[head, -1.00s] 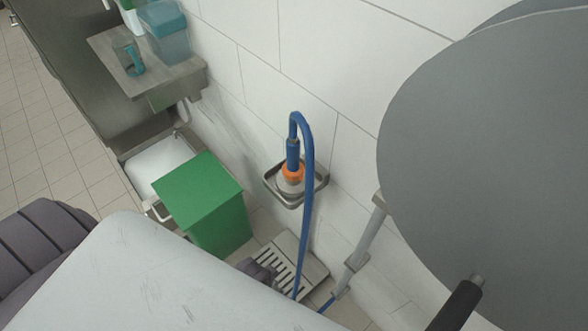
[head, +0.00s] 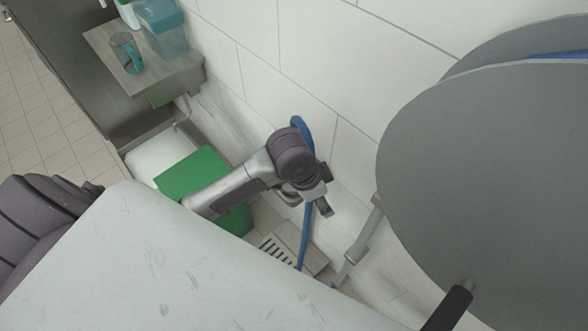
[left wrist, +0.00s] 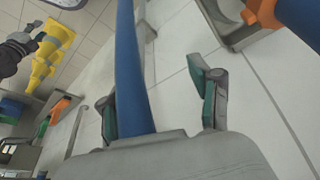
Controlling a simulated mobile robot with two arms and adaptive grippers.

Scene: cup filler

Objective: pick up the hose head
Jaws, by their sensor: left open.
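The blue hose (head: 305,237) hangs down along the white tiled wall. My left gripper (head: 322,190) is open in front of the wall holder and covers the hose head in the head view. In the left wrist view, the hose (left wrist: 132,70) passes between the open, green-padded fingers (left wrist: 155,92), closer to the left one. Whether it touches a finger I cannot tell. The hose head's orange ring (left wrist: 266,13) shows at the top right, beside the metal holder (left wrist: 225,28). My right gripper is not in view.
A large grey disc (head: 490,190) stands at the right. A green box (head: 195,172) is below my left forearm. A shelf (head: 105,45) with a jug is at the upper left. A floor grate (head: 275,252) lies below. A yellow cone-like object (left wrist: 50,55) shows in the wrist view.

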